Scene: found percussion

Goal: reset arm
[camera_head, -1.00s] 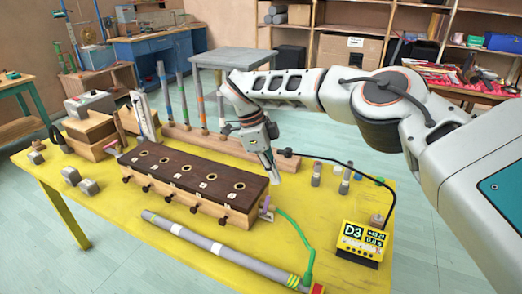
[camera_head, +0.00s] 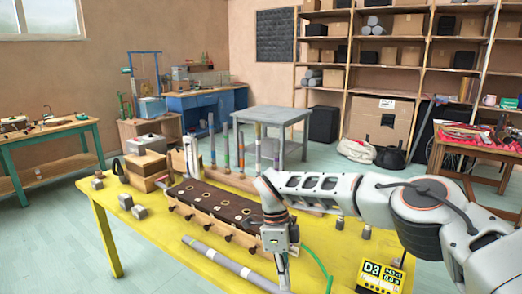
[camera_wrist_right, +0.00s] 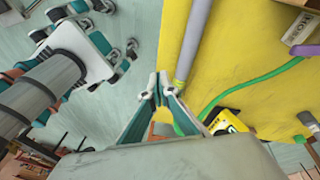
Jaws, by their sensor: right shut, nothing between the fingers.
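My right arm comes in from the right of the head view. Its gripper (camera_head: 283,272) points down over the yellow table (camera_head: 163,237), near the front end of a long grey tube (camera_head: 218,260). In the right wrist view the gripper (camera_wrist_right: 160,84) shows its two fingertips close together with nothing between them. The grey tube (camera_wrist_right: 191,45) and a green hose (camera_wrist_right: 245,84) lie beyond the fingertips there. Whether the fingers touch the tube I cannot tell. My left gripper shows in neither view.
A long wooden box with a dark top (camera_head: 215,202) stands on the table behind the gripper. A yellow D3 display (camera_head: 381,277) stands to its right. Several upright tubes stand in a wooden rack (camera_head: 205,172).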

